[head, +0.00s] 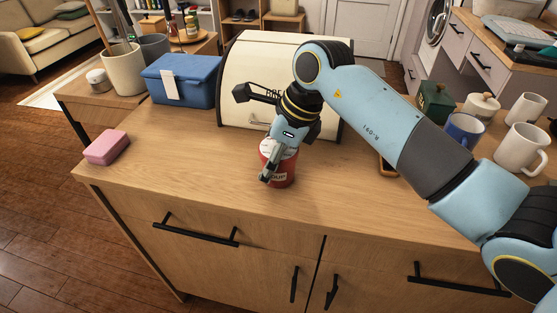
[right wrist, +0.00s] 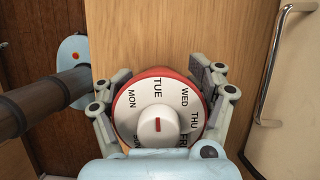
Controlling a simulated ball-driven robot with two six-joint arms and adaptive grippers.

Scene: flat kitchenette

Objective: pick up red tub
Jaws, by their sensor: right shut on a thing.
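The red tub (head: 283,176) stands upright on the wooden counter in the head view, in front of the cream bread box. It has white lettering on its side and a white top. In the right wrist view the red tub (right wrist: 157,73) shows from above, with a white dial lid marked with weekdays and a central knob. My right gripper (head: 278,163) reaches down over it and is shut on it. In the right wrist view its fingers (right wrist: 158,90) lie on both sides of the tub. My left gripper is not in view.
The cream bread box (head: 245,85) stands close behind. A blue box (head: 187,83) and a pink box (head: 106,147) are to the left. Mugs (head: 521,149), a blue mug (head: 465,129) and a green canister (head: 434,101) stand at the right. The counter's front left (head: 190,160) is clear.

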